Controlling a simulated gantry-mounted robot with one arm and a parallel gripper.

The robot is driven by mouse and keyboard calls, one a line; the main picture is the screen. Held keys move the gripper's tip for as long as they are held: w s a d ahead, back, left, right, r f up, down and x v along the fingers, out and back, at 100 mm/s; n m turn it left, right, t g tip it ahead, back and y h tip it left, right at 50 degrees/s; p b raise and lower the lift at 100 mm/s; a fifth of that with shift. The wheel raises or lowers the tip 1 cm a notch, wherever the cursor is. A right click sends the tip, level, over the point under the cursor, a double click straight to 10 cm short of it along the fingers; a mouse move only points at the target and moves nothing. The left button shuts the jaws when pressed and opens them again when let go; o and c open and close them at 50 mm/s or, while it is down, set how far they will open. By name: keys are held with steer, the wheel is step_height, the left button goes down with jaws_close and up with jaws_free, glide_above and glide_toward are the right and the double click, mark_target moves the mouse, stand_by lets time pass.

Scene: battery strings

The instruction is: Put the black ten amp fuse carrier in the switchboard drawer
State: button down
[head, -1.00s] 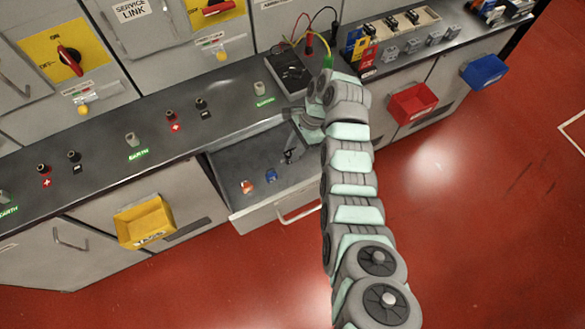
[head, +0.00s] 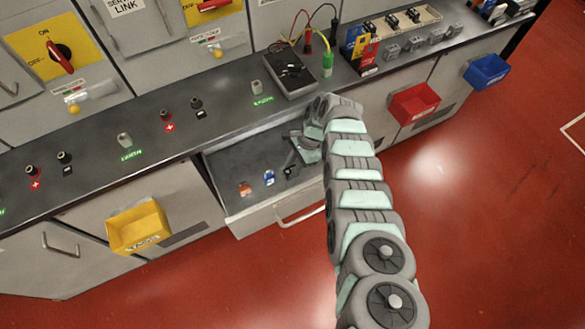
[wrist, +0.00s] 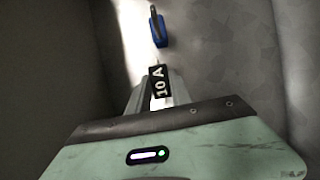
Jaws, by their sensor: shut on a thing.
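The black fuse carrier (wrist: 159,82), its label reading 10 A, is between the fingertips of my gripper (wrist: 158,98) in the wrist view. My gripper (head: 298,160) is shut on it. In the head view the carrier (head: 291,171) is a small dark shape at the gripper's tip, inside the outline of the open switchboard drawer (head: 228,162). I cannot tell whether it touches the drawer floor. A blue carrier (head: 269,178) and an orange-red one (head: 245,189) lie in the drawer to its left. The blue one (wrist: 160,32) also shows ahead in the wrist view.
The bench top (head: 215,131) above the drawer holds a black meter box (head: 290,76) with leads and several terminals. A yellow bin (head: 138,228), a red bin (head: 414,103) and a blue bin (head: 487,71) hang on the bench front. The drawer's left part is clear.

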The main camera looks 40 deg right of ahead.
steer(key=shift+w+r, duration=0.1)
steer(key=c, duration=1.2)
jaws_free()
steer(key=shift+o, duration=0.2)
steer(key=p+v, duration=0.3)
steer(key=v, duration=0.9)
